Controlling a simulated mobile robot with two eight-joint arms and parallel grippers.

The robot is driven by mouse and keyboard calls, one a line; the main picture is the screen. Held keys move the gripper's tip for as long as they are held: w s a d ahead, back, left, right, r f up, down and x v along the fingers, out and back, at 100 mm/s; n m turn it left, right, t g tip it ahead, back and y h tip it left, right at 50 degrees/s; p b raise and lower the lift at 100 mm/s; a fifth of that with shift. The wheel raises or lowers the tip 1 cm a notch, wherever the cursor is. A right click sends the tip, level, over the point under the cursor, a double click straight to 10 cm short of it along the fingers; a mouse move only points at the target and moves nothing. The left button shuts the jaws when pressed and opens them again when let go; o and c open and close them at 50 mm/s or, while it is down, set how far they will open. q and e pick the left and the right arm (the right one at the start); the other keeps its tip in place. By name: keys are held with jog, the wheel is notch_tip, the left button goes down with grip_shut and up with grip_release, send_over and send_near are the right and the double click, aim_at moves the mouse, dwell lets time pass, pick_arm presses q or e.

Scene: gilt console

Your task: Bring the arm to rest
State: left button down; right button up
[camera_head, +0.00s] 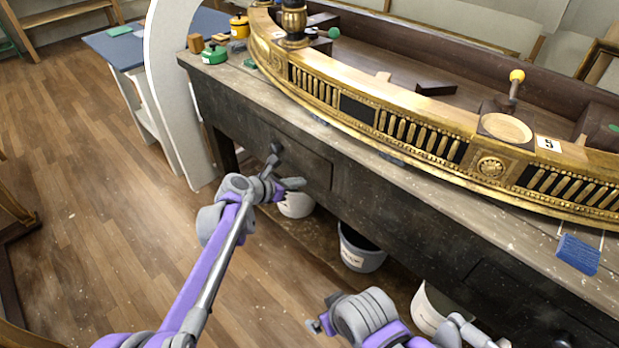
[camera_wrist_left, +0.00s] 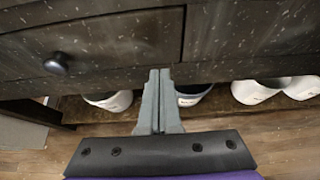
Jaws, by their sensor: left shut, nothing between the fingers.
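My left gripper (camera_head: 293,184) is in front of the dark workbench, just below its drawer front (camera_head: 300,158). In the left wrist view its two grey fingers (camera_wrist_left: 159,100) lie together, shut, with nothing between them. They point toward the bench, to the right of the round drawer knob (camera_wrist_left: 56,63), apart from it. My right arm's wrist (camera_head: 362,316) is low at the bottom of the head view. Its fingers are mostly hidden, so their opening does not show.
A gilt curved console (camera_head: 400,118) lies along the bench top. White buckets (camera_head: 358,250) stand on the shelf below. A blue brush (camera_head: 578,254) is near the bench's right edge. A blue-topped table (camera_head: 120,45) stands back left. The wooden floor (camera_head: 90,220) at left is clear.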

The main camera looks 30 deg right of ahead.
pick_arm(q)
jog(key=s+a+r+m+y, duration=0.25)
jog(key=s+a+m, duration=0.35)
jog(key=a, duration=0.7)
jog(key=s+a+r+m+y, duration=0.3)
jog(key=s+a, duration=0.4)
jog(key=a, duration=0.6)
jog(key=s+a+f+m+y, duration=0.35)
jog(key=s+a+m, duration=0.25)
jog(key=s+a, duration=0.35)
jog(key=s+a+f+m+y, duration=0.2)
jog(key=s+a+f+m, duration=0.35)
jog(key=s+a, duration=0.35)
notch_tip(320, 180, up, 20)
jog(key=m+t+p, duration=0.1)
jog(key=p, duration=1.7)
jog(key=shift+r+t+p, duration=0.25)
jog(key=shift+t+p, duration=0.05)
jog(key=shift+p, duration=0.05)
pick_arm(e)
notch_tip(320, 180, up, 21)
jog(key=w, duration=0.2)
jog(key=shift+d+r+t, duration=0.15)
jog(key=shift+r+t, duration=0.05)
jog(key=shift+t, duration=0.2)
pick_arm(q)
jog(key=shift+s, duration=0.1)
